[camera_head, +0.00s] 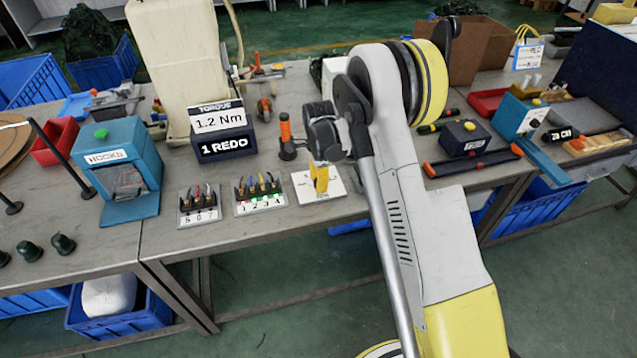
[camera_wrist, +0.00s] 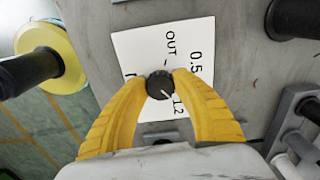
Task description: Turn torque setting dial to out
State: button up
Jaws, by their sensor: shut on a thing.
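The torque setting dial (camera_wrist: 160,82) is a small black round knob in the wrist view. It sits on a white label card (camera_wrist: 138,48) that reads OUT, 0.5 and 1.2. A pale pointer mark on the knob faces the 1.2 at lower right. My gripper (camera_wrist: 160,88) has its yellow fingers on both sides of the knob, shut on it. In the head view my gripper (camera_head: 320,178) is over the white card (camera_head: 304,187) near the bench's front edge, and the knob is hidden there. A torque display (camera_head: 218,119) reads 1.2 Nm.
Under the display a sign (camera_head: 222,147) reads 1 REDO. Left of the card stand two racks of small coloured pieces (camera_head: 260,208) (camera_head: 198,217). An orange-handled tool (camera_head: 285,132) stands just behind. A blue HOOKS box (camera_head: 122,192) is farther left.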

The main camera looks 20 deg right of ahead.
jog(key=n+b, duration=0.1)
jog(key=n, duration=0.5)
jog(key=shift+s, duration=0.15)
jog(key=n+b, duration=0.1)
jog(key=n, duration=0.5)
jog(key=shift+d+n, duration=0.1)
jog(key=shift+n, duration=0.3)
jog(key=n, duration=0.5)
jog(key=shift+b, duration=0.35)
jog(key=n, duration=0.6)
jog(key=shift+d, duration=0.15)
jog(key=shift+n, duration=0.4)
jog(key=o, duration=1.2)
